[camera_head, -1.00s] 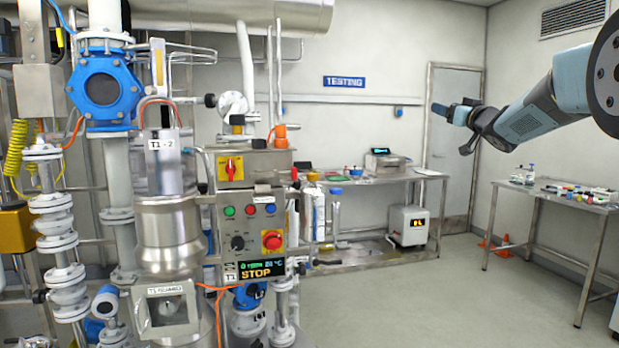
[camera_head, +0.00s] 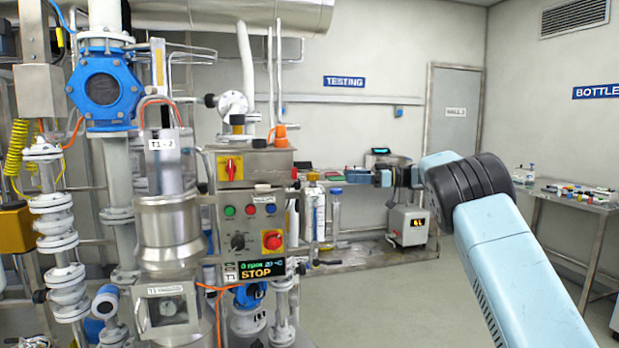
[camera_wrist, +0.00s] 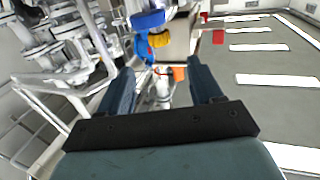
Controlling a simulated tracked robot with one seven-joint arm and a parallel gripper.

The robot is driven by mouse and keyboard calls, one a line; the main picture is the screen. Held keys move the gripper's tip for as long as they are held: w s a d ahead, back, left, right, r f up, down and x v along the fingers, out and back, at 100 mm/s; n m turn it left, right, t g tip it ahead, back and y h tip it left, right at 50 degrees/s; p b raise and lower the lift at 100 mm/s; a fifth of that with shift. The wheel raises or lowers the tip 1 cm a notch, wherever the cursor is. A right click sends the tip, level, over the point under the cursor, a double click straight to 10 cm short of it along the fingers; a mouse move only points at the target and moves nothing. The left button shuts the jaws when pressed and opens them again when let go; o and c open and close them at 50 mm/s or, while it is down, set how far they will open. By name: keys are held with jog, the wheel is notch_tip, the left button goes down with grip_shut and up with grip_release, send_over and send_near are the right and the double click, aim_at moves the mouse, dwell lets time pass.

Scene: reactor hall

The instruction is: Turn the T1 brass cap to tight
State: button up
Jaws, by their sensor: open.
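The T1 unit, a steel vessel (camera_head: 168,225) with a control panel (camera_head: 250,225), stands left of centre in the head view. Its display (camera_head: 262,267) reads STOP. I cannot make out a brass cap for sure in either view. My gripper (camera_wrist: 162,66) is open in the wrist view, with nothing between its two dark blue fingers. Beyond the fingertips, apart from them, are a ribbed yellow part (camera_wrist: 160,39), a blue part (camera_wrist: 148,19) and an orange part (camera_wrist: 180,74). In the head view my arm reaches in from the right, and its far end is small near the back bench.
White flanged pipes (camera_head: 60,235) and a blue valve body (camera_head: 103,90) stand left of the vessel. Bottles (camera_head: 314,210) stand right of the panel. A steel table (camera_head: 560,205) is at the right wall. The floor (camera_head: 400,300) between is clear.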

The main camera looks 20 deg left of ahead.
aim_at(312, 173)
jog(key=x, duration=1.3)
jog(key=shift+s+a, duration=0.1)
jog(key=shift+a, duration=0.1)
jog(key=shift+c, duration=0.3)
